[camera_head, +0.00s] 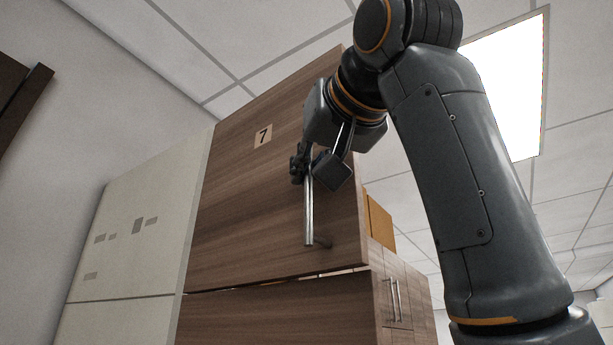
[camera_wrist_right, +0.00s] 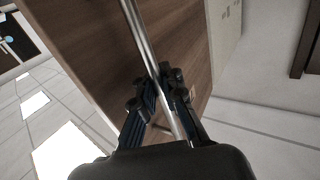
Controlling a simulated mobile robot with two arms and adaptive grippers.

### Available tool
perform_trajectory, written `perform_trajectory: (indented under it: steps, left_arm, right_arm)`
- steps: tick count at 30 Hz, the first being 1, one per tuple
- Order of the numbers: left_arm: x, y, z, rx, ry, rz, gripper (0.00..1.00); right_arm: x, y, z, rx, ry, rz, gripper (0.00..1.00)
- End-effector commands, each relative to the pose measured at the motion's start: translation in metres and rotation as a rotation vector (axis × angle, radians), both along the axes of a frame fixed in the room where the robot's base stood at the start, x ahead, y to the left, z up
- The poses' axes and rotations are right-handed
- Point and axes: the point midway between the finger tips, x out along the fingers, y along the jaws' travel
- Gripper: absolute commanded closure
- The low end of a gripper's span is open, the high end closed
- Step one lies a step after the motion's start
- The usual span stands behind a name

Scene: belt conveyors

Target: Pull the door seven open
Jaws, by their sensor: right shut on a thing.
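Door seven (camera_head: 250,195) is a brown wood-grain panel with a "7" label (camera_head: 263,136) in the head view. A vertical metal bar handle (camera_head: 309,215) stands near its right edge. My right gripper (camera_head: 302,165) is shut on the upper part of this handle. In the right wrist view the fingers of my right gripper (camera_wrist_right: 165,92) close around the handle bar (camera_wrist_right: 142,42), with the door (camera_wrist_right: 90,45) behind it. The door appears swung out at its right edge, with a box seen past that edge. My left gripper is not in view.
A white cabinet (camera_head: 130,235) stands to the left of the door. Below is another brown panel (camera_head: 280,315). Further right are smaller cabinet doors with bar handles (camera_head: 396,300), and an orange-brown box (camera_head: 379,222) sits above them.

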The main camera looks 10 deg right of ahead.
Motion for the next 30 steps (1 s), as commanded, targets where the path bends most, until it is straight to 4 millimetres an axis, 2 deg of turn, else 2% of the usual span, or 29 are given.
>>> perform_trajectory:
  steps: [5, 6, 9, 20, 26, 30]
  left_arm:
    - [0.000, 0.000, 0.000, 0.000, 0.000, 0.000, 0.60]
    - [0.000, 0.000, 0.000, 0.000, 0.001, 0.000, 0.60]
    - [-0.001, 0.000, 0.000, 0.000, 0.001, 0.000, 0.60]
    - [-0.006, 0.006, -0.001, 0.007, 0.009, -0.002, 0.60]
    - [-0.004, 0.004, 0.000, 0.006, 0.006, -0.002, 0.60]
    - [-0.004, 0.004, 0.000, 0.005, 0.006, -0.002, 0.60]
  right_arm:
    - [-0.001, -0.001, 0.001, 0.001, -0.003, -0.002, 1.00]
    - [-0.001, -0.001, 0.001, 0.000, -0.002, -0.002, 0.85]
    - [-0.001, -0.001, 0.001, 0.000, -0.002, -0.002, 0.68]
    - [-0.004, -0.001, 0.000, 0.000, -0.002, -0.001, 0.68]
    - [-0.034, -0.009, 0.001, 0.001, -0.006, -0.001, 0.68]
    - [-0.067, -0.017, 0.002, 0.003, -0.007, -0.001, 0.68]
